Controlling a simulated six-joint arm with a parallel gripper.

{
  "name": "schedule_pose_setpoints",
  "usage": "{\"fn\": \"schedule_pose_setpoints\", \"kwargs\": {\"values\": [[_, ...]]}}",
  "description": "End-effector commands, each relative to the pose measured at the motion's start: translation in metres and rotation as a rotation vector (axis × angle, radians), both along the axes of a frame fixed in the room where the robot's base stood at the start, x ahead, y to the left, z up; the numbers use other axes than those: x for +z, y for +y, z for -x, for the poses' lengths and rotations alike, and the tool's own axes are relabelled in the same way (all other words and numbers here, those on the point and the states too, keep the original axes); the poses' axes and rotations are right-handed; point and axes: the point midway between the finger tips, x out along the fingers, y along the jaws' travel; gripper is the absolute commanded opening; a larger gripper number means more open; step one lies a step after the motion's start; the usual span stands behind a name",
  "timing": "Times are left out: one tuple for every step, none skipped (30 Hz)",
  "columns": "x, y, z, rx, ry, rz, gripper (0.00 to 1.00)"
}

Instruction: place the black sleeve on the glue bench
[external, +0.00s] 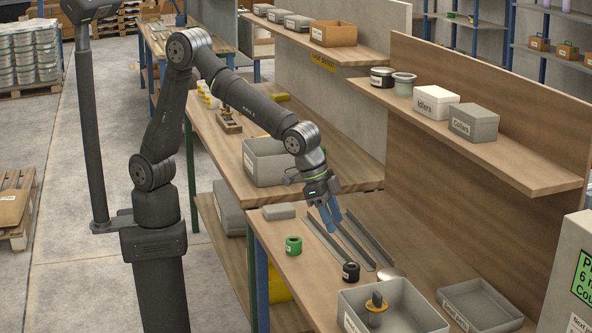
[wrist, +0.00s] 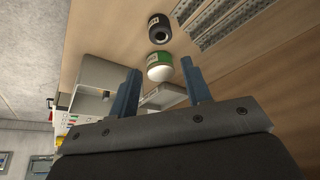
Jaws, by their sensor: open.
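The black sleeve (external: 350,271), a short dark cylinder with a pale label, stands on the near wooden bench (external: 285,276), just left of the metal rails' near ends. In the wrist view the black sleeve (wrist: 159,28) lies beyond the fingertips, near the top edge. My gripper (external: 331,220) is open and empty, its blue fingers pointing down above the near bench, farther back than the sleeve. A bench farther back (external: 340,178) has a yellow sign (external: 323,62) above it; its lettering is too small to read surely, so I cannot tell which bench is the glue bench.
A green roll (external: 293,245) stands left of the black sleeve. A grey bin (external: 265,165) stands on the farther bench.

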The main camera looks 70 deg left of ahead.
Motion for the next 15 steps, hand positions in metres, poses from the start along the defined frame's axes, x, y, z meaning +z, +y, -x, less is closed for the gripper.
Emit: {"fn": "schedule_pose_setpoints", "kwargs": {"values": [[-0.012, -0.002, -0.004, 0.000, 0.003, -0.003, 0.44], [-0.018, -0.004, -0.005, 0.000, 0.003, -0.003, 0.44], [-0.026, -0.006, -0.008, 0.000, 0.002, -0.003, 0.44], [-0.032, -0.008, -0.010, 0.000, 0.002, -0.003, 0.44], [-0.037, -0.009, -0.012, 0.000, 0.002, -0.003, 0.44], [-0.045, -0.011, -0.014, 0.000, 0.001, -0.002, 0.44], [-0.051, -0.012, -0.016, 0.000, 0.001, -0.002, 0.44], [-0.056, -0.014, -0.018, 0.000, 0.002, -0.003, 0.44], [-0.063, -0.015, -0.020, 0.000, 0.001, -0.002, 0.44], [-0.068, -0.017, -0.022, 0.000, 0.001, -0.002, 0.44], [-0.073, -0.018, -0.023, 0.000, 0.002, -0.003, 0.44], [-0.077, -0.019, -0.025, 0.000, 0.000, -0.001, 0.44], [-0.080, -0.020, -0.026, 0.000, -0.001, -0.001, 0.44], [-0.083, -0.021, -0.027, 0.000, -0.001, -0.001, 0.44], [-0.086, -0.022, -0.028, 0.000, -0.001, -0.001, 0.44]]}}
